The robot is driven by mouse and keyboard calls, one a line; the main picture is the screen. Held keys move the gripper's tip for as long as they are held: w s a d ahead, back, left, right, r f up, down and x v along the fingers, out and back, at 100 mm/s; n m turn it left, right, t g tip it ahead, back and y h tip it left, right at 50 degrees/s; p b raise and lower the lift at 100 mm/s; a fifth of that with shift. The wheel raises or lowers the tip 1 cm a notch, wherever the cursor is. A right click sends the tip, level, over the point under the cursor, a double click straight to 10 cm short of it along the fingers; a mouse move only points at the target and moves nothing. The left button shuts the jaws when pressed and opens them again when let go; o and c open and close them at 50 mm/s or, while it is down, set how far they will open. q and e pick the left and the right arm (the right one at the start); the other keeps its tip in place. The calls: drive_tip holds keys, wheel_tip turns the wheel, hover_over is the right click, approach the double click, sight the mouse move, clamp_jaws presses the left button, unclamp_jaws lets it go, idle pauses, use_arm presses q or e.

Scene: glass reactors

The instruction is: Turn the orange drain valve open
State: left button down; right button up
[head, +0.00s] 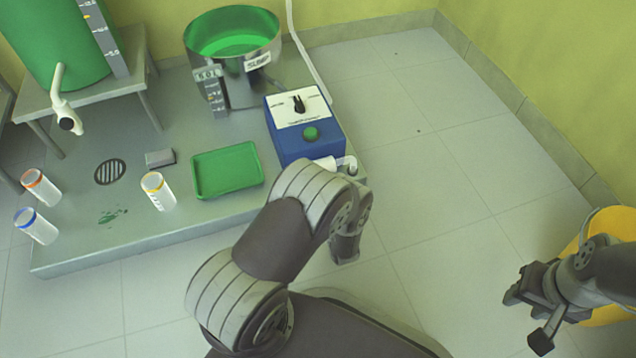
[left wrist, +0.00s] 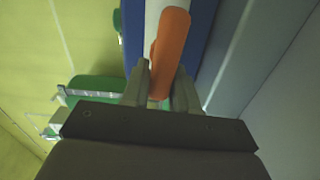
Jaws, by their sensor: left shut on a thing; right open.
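The orange drain valve handle (left wrist: 172,45) shows in the left wrist view, in front of a white pipe. My left gripper (left wrist: 160,88) is shut on the near end of this handle, with one finger on each side. In the head view, a white outlet pipe (head: 345,163) sticks out beside the blue control box (head: 303,135). My own left arm covers the area below it, so the orange handle and left fingertips are hidden there. My right gripper (head: 524,315) is open and empty at the lower right, over the floor.
A steel sump (head: 235,85) with green liquid stands behind the blue box. A green tray (head: 227,170), a yellow-capped vial (head: 157,192) and two more vials sit on the grey platform (head: 90,240). A yellow bin (head: 603,230) is by my right arm. Floor between is clear.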

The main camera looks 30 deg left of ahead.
use_arm(q)
drive_tip(key=shift+f+n, duration=0.15)
drive_tip(key=shift+n, duration=0.35)
drive_tip(key=c, duration=1)
unclamp_jaws()
use_arm(e)
drive_tip(key=shift+r, duration=0.1)
use_arm(q)
drive_tip(key=shift+o, duration=0.2)
